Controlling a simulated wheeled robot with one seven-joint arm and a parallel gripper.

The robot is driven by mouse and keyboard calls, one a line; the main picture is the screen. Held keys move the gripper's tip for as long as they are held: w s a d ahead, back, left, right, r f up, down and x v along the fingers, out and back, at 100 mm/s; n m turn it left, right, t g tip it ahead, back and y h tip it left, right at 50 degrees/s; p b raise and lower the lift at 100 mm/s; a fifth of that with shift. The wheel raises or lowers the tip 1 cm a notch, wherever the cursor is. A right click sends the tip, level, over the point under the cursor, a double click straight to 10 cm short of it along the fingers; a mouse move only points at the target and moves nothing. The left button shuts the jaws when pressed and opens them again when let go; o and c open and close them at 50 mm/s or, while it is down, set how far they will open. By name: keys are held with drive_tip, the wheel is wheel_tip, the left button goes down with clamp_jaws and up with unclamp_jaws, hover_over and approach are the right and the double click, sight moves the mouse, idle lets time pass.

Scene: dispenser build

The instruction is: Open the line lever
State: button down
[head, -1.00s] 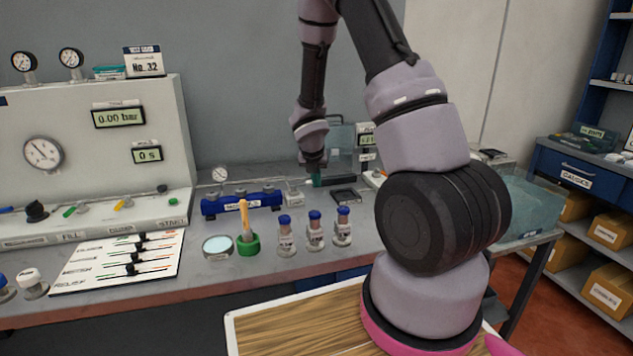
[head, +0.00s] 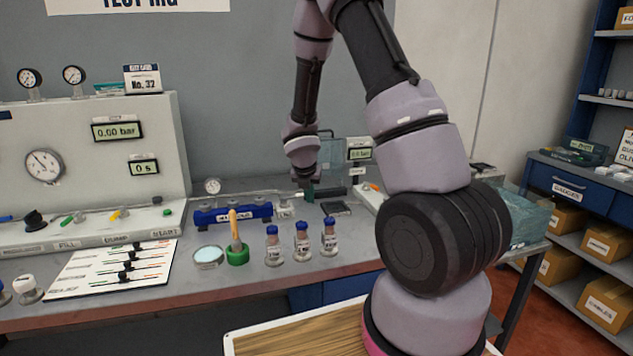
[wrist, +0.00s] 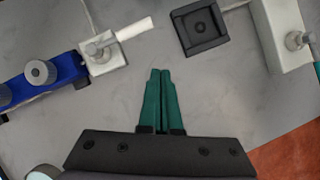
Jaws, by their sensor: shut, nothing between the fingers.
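A small white valve block (wrist: 103,55) with a metal pivot and a pale lever handle (wrist: 134,29) is at the upper left of the wrist view; it seems to be the line lever. In the head view this block (head: 285,210) stands at the right end of the blue manifold (head: 233,213). My gripper (wrist: 159,72) has green fingers, shut together and empty, pointing at bare bench right of and nearer than the block. They do not touch the lever. In the head view my gripper (head: 309,195) is just right of the block, over the bench.
A black square tray (wrist: 201,27) lies right of the lever. A white box (wrist: 278,32) with a metal knob is farther right. Three blue-capped bottles (head: 301,240) and a green cup (head: 237,255) stand in front. Bare bench lies around the fingers.

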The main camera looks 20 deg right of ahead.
drive_tip(key=d+v, duration=0.1)
drive_tip(key=v, duration=0.6)
drive_tip(key=shift+s+d+r, duration=0.2)
drive_tip(key=shift+s+r, duration=0.2)
drive_tip(key=shift+s, duration=0.15)
drive_tip(key=s+d+r+m, duration=0.1)
drive_tip(key=s+r+m, duration=0.4)
drive_tip(key=r+m, duration=0.35)
drive_tip(key=s+d+r+m, duration=0.2)
drive_tip(key=s+r+m, duration=0.4)
drive_tip(key=r+m, duration=0.3)
drive_tip(key=s+a+r+m+t+y, duration=0.1)
drive_tip(key=s+a+r+m+y, duration=0.1)
drive_tip(key=s+m, duration=0.5)
drive_tip(key=s+a+r+m+t+y, duration=0.1)
drive_tip(key=s+a+r+m+y, duration=0.1)
drive_tip(key=s+a+r+m, duration=0.3)
drive_tip(key=s+r+m, duration=0.1)
drive_tip(key=m, duration=0.3)
drive_tip(key=shift+s+t+y, duration=0.3)
drive_tip(key=shift+s+t, duration=0.05)
drive_tip(key=shift+t, duration=0.05)
